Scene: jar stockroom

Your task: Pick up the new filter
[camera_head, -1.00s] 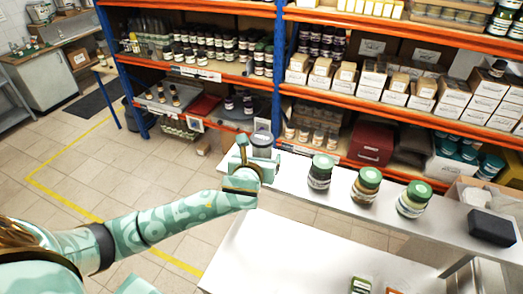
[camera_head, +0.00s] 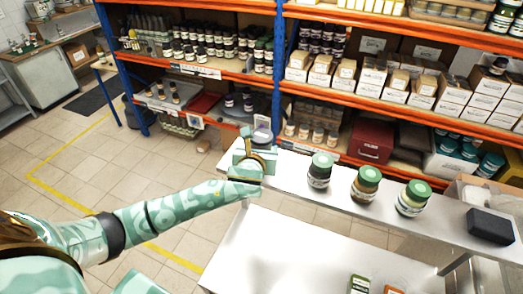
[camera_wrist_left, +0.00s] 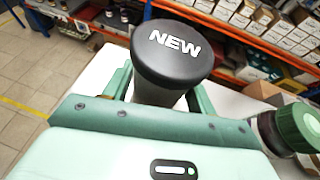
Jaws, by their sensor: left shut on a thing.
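The new filter (camera_wrist_left: 172,55) is a grey cylinder with a black cap marked "NEW" in the left wrist view. In the head view its upper part (camera_head: 262,131) shows just beyond my left gripper (camera_head: 258,152), at the left end of the narrow white shelf. The gripper is shut on the filter, with one finger on either side of its body. The filter looks close to upright. Its lower end is hidden behind the gripper, so I cannot tell whether it touches the surface. My right gripper is not in view.
Several green-lidded jars stand right of the filter on the narrow white shelf (camera_head: 290,172); the nearest jar (camera_head: 320,170) also shows in the wrist view (camera_wrist_left: 290,130). A black block (camera_head: 490,227) lies farther right. A lower white table (camera_head: 290,250) is mostly bare. Stocked orange racks stand behind.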

